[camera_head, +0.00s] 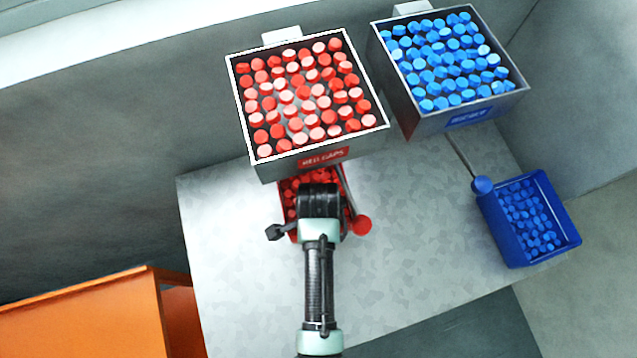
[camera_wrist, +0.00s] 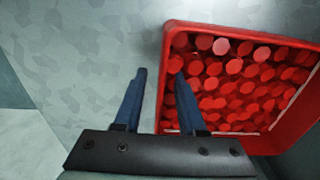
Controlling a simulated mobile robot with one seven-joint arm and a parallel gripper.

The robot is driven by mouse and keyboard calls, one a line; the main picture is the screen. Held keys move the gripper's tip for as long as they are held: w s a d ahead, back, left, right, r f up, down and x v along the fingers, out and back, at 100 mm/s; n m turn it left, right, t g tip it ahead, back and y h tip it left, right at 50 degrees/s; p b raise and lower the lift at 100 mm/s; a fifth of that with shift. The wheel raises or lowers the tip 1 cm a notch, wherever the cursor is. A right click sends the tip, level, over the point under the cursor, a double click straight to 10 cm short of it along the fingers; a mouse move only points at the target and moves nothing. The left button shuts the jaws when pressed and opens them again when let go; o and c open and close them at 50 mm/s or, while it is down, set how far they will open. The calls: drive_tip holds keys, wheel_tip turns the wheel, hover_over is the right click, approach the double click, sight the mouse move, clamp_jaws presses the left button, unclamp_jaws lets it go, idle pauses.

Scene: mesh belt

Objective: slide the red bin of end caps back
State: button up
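The red bin of end caps (camera_wrist: 166,60) stands on the grey metal table with its near wall and many red caps showing in the wrist view. In the head view the bin (camera_head: 283,183) sits under the front of the red hopper, partly hidden by the hopper and by my arm. My gripper (camera_wrist: 160,75) is open, its two dark fingers apart. One finger is outside the bin's wall over the table, and the other is on the inner side over the caps, so the wall lies between them. I cannot tell whether either finger touches it.
A hopper of red caps (camera_head: 345,160) overhangs the bin, with a red-knobbed lever (camera_head: 362,225) close to my gripper. A blue hopper (camera_head: 425,125) and blue bin (camera_head: 515,255) stand to the right. The grey table (camera_head: 410,250) is clear between the bins. An orange surface (camera_head: 85,315) is lower left.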

drive_tip(key=shift+f, duration=0.4)
drive_tip(key=shift+c, duration=0.3)
clamp_jaws()
idle(0.9)
